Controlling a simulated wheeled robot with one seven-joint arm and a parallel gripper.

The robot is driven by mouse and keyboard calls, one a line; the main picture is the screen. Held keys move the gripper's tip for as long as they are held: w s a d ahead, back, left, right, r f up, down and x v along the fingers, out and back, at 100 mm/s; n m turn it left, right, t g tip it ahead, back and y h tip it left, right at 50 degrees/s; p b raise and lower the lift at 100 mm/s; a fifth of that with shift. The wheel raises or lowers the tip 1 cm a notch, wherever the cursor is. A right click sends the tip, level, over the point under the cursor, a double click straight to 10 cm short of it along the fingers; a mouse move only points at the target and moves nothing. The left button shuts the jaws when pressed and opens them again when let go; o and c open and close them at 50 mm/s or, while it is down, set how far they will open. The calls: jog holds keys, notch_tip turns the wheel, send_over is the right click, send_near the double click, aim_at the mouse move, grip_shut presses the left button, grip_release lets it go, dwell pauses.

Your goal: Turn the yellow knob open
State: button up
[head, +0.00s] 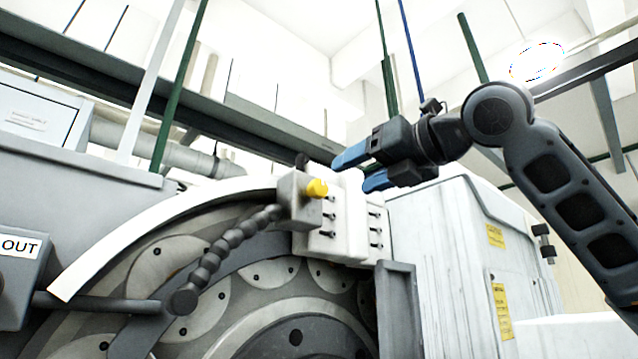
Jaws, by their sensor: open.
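The yellow knob (317,188) sits on the right side of a small grey valve block (298,203). The block is fixed at the top of the round grinder face, beside a white bolted block. My gripper (349,172) has blue fingers and comes in from the right. Its fingers are spread apart and point left, with nothing seen between them. In the picture the fingertips are above and to the right of the knob, apart from it. How far they are from it in depth I cannot tell.
A segmented dark hose (232,241) curves down-left from the valve block. The white bolted block (340,222) stands just below my gripper. A white cabinet (445,240) fills the right. A curved white guard (150,230) rims the grinder. Open space lies above.

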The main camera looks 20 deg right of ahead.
aim_at(323, 186)
jog(key=x, duration=0.2)
jog(key=p+x, duration=0.1)
jog(key=x, duration=0.1)
jog(key=p+x, duration=0.1)
jog(key=x, duration=0.1)
jog(key=shift+w+a+r, duration=0.1)
jog(key=shift+a+r, duration=0.05)
jog(key=shift+r, duration=0.15)
jog(key=shift+x, duration=0.8)
jog(key=shift+f, duration=0.1)
jog(key=shift+c, duration=0.3)
jog(key=c, duration=1)
